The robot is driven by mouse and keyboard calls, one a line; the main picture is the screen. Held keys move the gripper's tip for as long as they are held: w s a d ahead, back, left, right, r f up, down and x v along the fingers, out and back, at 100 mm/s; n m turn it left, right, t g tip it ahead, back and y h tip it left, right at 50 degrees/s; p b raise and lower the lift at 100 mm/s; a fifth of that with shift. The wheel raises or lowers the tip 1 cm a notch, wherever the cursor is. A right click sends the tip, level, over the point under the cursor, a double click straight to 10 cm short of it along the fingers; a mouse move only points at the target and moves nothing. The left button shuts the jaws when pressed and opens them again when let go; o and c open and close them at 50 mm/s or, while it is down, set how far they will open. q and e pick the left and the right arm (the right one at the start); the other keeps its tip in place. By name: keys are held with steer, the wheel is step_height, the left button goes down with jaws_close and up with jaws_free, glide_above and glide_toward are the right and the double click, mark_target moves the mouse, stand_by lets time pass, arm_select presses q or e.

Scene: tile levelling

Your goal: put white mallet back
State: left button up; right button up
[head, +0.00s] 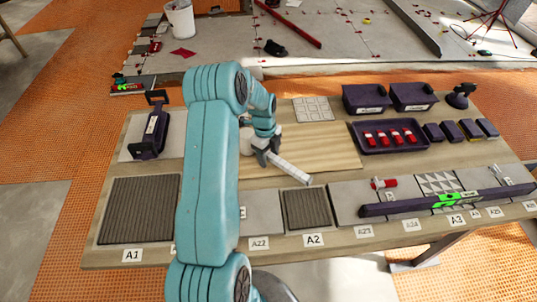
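The white mallet (289,168) shows at the middle of the workbench, over the light wooden board. Its pale handle points down to the right, and part of its white head shows at the upper left, beside my gripper. My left gripper (265,151) comes down over the mallet close to the head, with its grey fingers around the handle; it looks shut on it. I cannot tell whether the mallet touches the board. My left arm hides part of the bench's middle. My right gripper is not in view.
The wooden board (340,150) is mostly bare. A purple tray with red pieces (390,136), two dark bins (365,98) and a suction cup (460,96) stand at the right. A long purple level (447,201) lies across the front right tiles. A purple-handled tool (150,135) stands at the left.

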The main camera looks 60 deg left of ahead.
arm_select(q)
steer(key=shift+r, duration=0.4)
step_height(320, 180, up, 12)
steer(key=a+b, duration=0.1)
steer(key=shift+s+f, duration=0.2)
steer(key=shift+s, duration=0.1)
steer(key=shift+a, duration=0.1)
